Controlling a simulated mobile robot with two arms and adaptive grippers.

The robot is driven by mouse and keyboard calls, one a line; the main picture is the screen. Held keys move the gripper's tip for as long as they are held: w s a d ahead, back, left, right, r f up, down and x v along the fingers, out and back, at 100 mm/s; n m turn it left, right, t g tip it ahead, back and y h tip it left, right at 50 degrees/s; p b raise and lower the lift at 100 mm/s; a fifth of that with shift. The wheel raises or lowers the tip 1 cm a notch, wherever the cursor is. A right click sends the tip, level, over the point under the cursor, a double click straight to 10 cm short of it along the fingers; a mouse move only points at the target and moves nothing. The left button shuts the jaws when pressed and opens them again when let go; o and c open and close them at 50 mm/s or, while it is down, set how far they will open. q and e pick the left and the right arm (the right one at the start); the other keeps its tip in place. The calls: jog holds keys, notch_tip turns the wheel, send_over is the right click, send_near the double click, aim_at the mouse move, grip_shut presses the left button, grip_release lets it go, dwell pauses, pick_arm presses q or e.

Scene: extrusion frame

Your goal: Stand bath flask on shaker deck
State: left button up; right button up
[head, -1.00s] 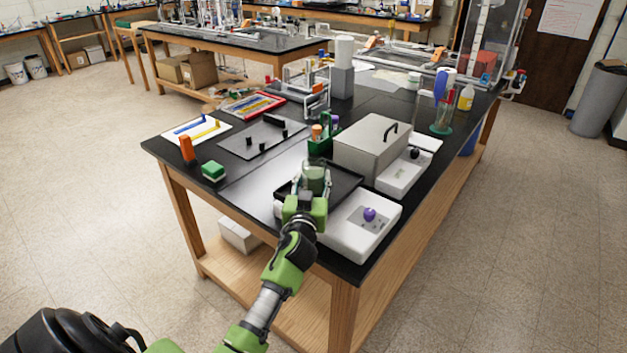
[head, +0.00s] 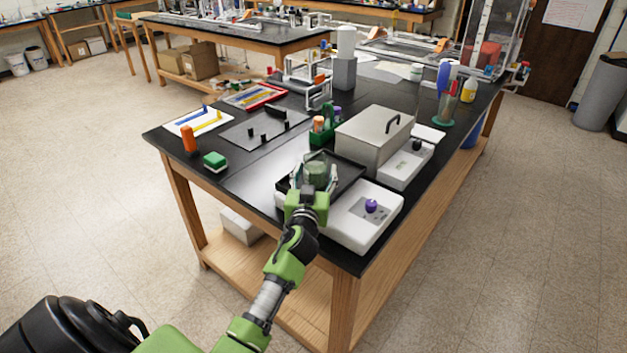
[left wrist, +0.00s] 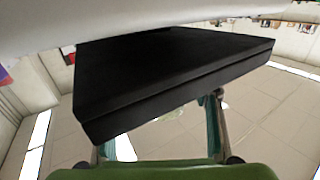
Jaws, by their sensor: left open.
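The bath flask (head: 316,171), a small greenish see-through vessel, appears upright on the black shaker deck (head: 348,172), near its front side. The deck belongs to a white shaker (head: 345,238) with a purple knob. My left gripper (head: 314,180) is open, with one finger on each side of the flask; whether they touch it is unclear. In the left wrist view the fingers (left wrist: 160,140) show below the dark deck slab (left wrist: 180,70), and the flask cannot be made out clearly. My right gripper is not in view.
An orange-capped item (head: 190,139) and a green block (head: 215,161) stand to the left. Bare black tabletop lies left of the shaker.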

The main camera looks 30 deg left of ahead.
pick_arm(q)
jog(key=b+v, duration=0.2)
jog(key=v, duration=1)
jog(key=shift+b, duration=0.3)
